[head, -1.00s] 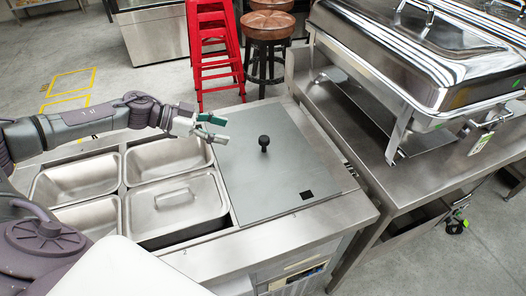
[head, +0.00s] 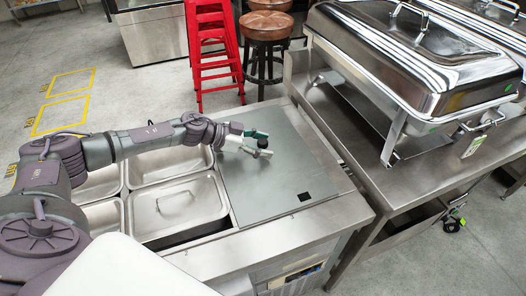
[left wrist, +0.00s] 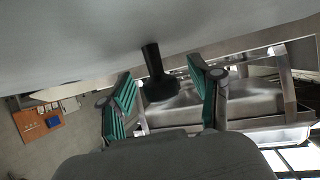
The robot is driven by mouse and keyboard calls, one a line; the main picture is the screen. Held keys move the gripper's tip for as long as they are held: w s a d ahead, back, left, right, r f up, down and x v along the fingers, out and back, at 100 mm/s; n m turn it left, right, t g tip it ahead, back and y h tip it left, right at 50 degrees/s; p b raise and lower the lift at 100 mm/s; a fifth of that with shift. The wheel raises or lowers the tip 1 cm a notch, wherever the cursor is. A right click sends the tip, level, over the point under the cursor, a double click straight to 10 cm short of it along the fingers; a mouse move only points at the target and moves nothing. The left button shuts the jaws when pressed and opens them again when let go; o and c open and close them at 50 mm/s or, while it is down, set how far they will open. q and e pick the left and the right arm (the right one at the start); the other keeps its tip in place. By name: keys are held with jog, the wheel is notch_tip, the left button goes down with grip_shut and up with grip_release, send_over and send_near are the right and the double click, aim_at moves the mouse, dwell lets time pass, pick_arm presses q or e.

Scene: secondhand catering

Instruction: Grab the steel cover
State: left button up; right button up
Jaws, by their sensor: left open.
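The flat grey steel cover (head: 285,180) lies on the right half of the steel counter. Its black knob (left wrist: 152,65) shows in the left wrist view. My left gripper (head: 259,143) is over the cover at the knob, which it mostly hides in the head view. In the left wrist view the green-padded fingers of my left gripper (left wrist: 163,80) are open, one on each side of the knob. A gap shows between the knob and each finger. My right gripper is not in view.
Several steel pans sit left of the cover; one has a handled lid (head: 178,203). A large chafing dish (head: 420,60) stands on the table at the right. Red stools (head: 208,50) and a brown-topped stool (head: 266,28) stand behind the counter.

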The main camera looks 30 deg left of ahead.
pick_arm(q)
jog(key=shift+c, duration=0.2)
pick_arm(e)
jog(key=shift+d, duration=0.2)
pick_arm(q)
grip_shut()
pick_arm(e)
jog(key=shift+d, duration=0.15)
pick_arm(q)
jog(key=shift+r, duration=0.15)
